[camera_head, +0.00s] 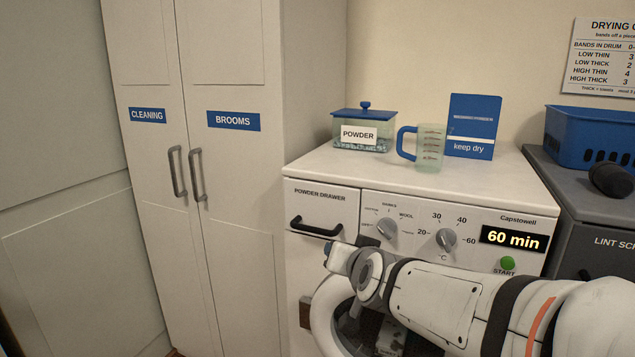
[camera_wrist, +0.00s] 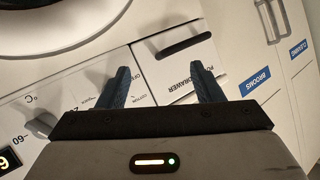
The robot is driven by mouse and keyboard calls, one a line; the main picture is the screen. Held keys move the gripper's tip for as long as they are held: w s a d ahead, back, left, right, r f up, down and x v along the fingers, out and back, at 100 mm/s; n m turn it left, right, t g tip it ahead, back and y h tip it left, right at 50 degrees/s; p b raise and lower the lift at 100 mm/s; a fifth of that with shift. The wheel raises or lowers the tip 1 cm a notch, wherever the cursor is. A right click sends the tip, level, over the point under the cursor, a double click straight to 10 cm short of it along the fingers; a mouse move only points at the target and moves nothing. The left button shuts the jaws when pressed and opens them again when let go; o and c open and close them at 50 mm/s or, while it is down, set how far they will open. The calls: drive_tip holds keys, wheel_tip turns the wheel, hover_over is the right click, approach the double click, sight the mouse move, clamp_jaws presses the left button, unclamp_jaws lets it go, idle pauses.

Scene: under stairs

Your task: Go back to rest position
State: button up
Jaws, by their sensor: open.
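My gripper (camera_wrist: 160,88) shows in the wrist view with its two dark fingers spread apart and nothing between them. Behind the fingers is the front of the white washing machine, with the powder drawer (camera_wrist: 188,66) and its dark handle. In the head view my white arm reaches from the lower right across the front of the washing machine (camera_head: 460,180). The fingers cannot be made out in the head view. The powder drawer (camera_head: 320,204) looks shut, and the display (camera_head: 513,239) reads 60 min.
On the washer top stand a powder box (camera_head: 362,132) with a blue lid, a measuring jug (camera_head: 430,150) and a blue keep-dry box (camera_head: 472,128). A blue basket (camera_head: 590,135) and a dark rounded object (camera_head: 611,180) sit on the grey unit at right. Tall cupboards (camera_head: 230,180) stand at left, doors shut.

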drive_tip(key=s+d+n+g+h+p, duration=0.1)
drive_tip(key=s+d+g+p, duration=0.3)
drive_tip(key=s, duration=0.6)
drive_tip(key=s+d+n+g+h+p, duration=0.1)
drive_tip(key=s+d+g+p, duration=0.4)
drive_tip(key=s, duration=0.6)
drive_tip(key=shift+f+g+p, duration=0.3)
drive_tip(key=shift+f+g, duration=0.15)
drive_tip(key=shift+g, duration=0.35)
drive_tip(key=shift+c, duration=0.6)
